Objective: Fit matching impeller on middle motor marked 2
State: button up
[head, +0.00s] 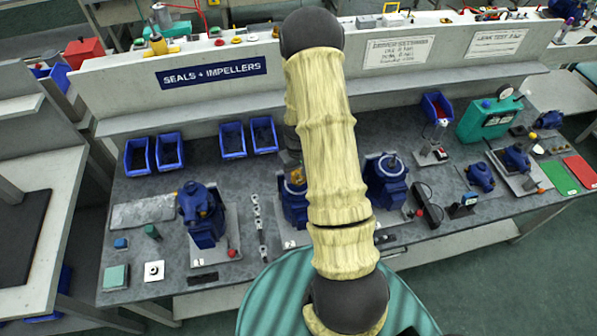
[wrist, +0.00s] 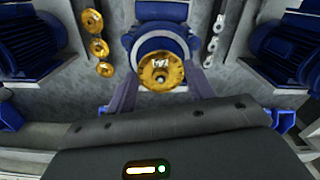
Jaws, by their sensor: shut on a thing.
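A brass impeller (wrist: 161,73) with a dark centre and a small white mark I cannot read sits between the two fingers of my gripper (wrist: 160,86) in the wrist view. My gripper is shut on it. The middle blue motor (wrist: 160,28) is directly behind the impeller, which overlaps its round front face. I cannot tell whether the impeller touches the shaft or is on it. In the head view my arm hides much of the middle motor (head: 294,203) and my gripper. The motor's number is not readable.
Blue motors stand on either side, left (head: 203,216) and right (head: 387,182). In the wrist view, a row of brass impellers (wrist: 98,47) lies left and a row of silvery ones (wrist: 213,44) right. Blue bins (head: 233,140) line the bench's back.

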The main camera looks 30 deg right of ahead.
jog(key=shift+f, duration=0.25)
jog(key=o, duration=1.5)
jog(key=shift+o, duration=0.2)
notch_tip(320, 180, up, 9)
jog(key=p, duration=0.5)
jog(key=shift+p, duration=0.35)
jog(key=shift+a+r, duration=0.1)
